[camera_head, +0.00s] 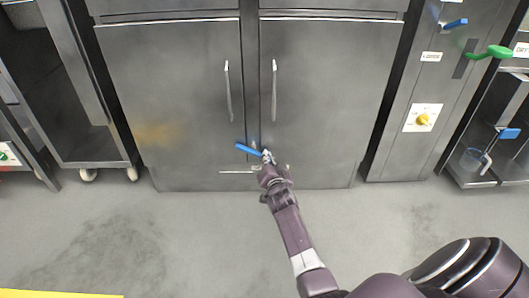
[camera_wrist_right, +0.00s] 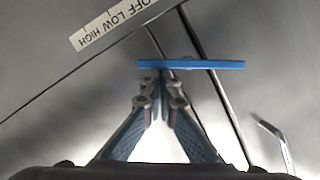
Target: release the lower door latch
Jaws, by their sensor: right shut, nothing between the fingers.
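The lower latch is a blue lever (camera_head: 248,149) at the bottom of the steel double-door cabinet, close to the seam between the doors. It slants slightly down to the right in the head view. In the right wrist view the blue lever (camera_wrist_right: 215,64) lies across, just beyond the fingertips. My right gripper (camera_head: 267,157) is at the lever's right end, its fingers shut and empty. In the right wrist view the closed fingertips (camera_wrist_right: 160,80) are very near the lever; I cannot tell whether they touch it. My left gripper is not in view.
Two vertical door handles (camera_head: 228,90) (camera_head: 274,90) stand above the lever. To the right are a panel with a yellow knob (camera_head: 423,119), another blue lever (camera_head: 455,23) and a green handle (camera_head: 490,52). The grey floor (camera_head: 150,240) before the doors is clear.

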